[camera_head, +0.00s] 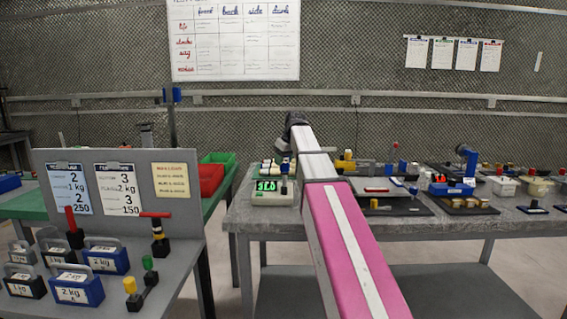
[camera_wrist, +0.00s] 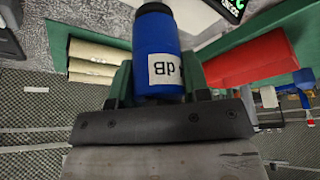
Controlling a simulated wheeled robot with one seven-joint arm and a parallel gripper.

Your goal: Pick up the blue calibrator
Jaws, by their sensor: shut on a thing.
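The blue calibrator (camera_wrist: 157,60) is a blue cylinder with a black cap and a white label with dark letters, upside down in the wrist view. My gripper (camera_wrist: 160,82) has its green fingers on both sides of the calibrator and is shut on it. In the head view my pink and white arm reaches over the grey table (camera_head: 480,226). The gripper and the calibrator are hidden behind the arm there. I cannot tell how high the calibrator is above the table.
A device with a green display (camera_head: 268,186) stands at the table's left end. A black tray (camera_head: 398,206) and a blue machine (camera_head: 458,172) are to the right. A left bench holds blue weights (camera_head: 106,257) and a sign panel (camera_head: 122,208). A red block (camera_wrist: 250,65) shows in the wrist view.

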